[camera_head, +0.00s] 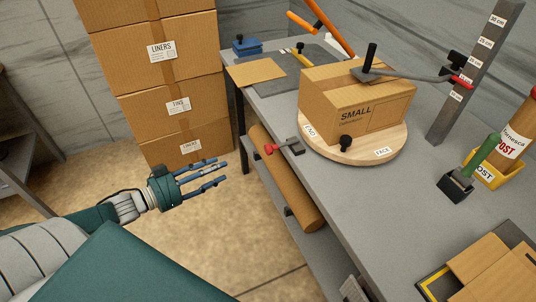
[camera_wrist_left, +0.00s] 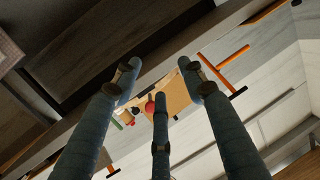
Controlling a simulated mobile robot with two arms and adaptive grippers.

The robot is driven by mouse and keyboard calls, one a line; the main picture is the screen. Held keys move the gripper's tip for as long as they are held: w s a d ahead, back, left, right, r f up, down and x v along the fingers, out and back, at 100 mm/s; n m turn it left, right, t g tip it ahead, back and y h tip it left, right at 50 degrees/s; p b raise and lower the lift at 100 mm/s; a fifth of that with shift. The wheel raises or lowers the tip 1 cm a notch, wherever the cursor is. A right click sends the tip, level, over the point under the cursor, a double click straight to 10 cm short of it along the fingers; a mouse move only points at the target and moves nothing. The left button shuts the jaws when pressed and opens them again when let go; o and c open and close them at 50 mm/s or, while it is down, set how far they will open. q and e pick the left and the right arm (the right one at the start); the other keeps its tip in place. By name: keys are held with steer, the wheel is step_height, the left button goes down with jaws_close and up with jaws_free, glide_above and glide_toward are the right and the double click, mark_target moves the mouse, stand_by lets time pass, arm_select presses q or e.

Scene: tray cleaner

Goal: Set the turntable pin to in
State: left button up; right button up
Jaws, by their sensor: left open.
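The round wooden turntable (camera_head: 385,152) sits on the grey workbench, with "END" and "FACE" labels on its rim. A cardboard box marked "SMALL" (camera_head: 345,110) stands on it. A pin with a red knob (camera_head: 271,149) sticks out over the bench's front edge from a grey bracket (camera_head: 290,147) beside the turntable. In the left wrist view a red knob (camera_wrist_left: 150,107) shows between the fingers. My left gripper (camera_head: 220,171) is open and empty, off the bench, left of and a little below the knob in the picture, apart from it. My right gripper is out of view.
A grey post with height labels (camera_head: 470,75) carries an arm with a black handle (camera_head: 370,57) over the box. A brown roll (camera_head: 285,185) lies under the bench edge. Stacked cartons (camera_head: 160,90) stand behind my gripper. The floor between is clear.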

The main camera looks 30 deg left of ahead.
mark_target(266, 149)
arm_select(q)
steer(key=d+r+m+h, duration=0.2)
steer(key=d+r+h, duration=0.2)
steer(key=d+r, duration=0.35)
steer(key=shift+g, duration=0.4)
steer(key=x, duration=0.3)
steer(key=b+x, duration=0.1)
steer(key=x, duration=0.2)
steer(key=r+x, duration=0.1)
steer(key=x, duration=0.3)
jaws_close()
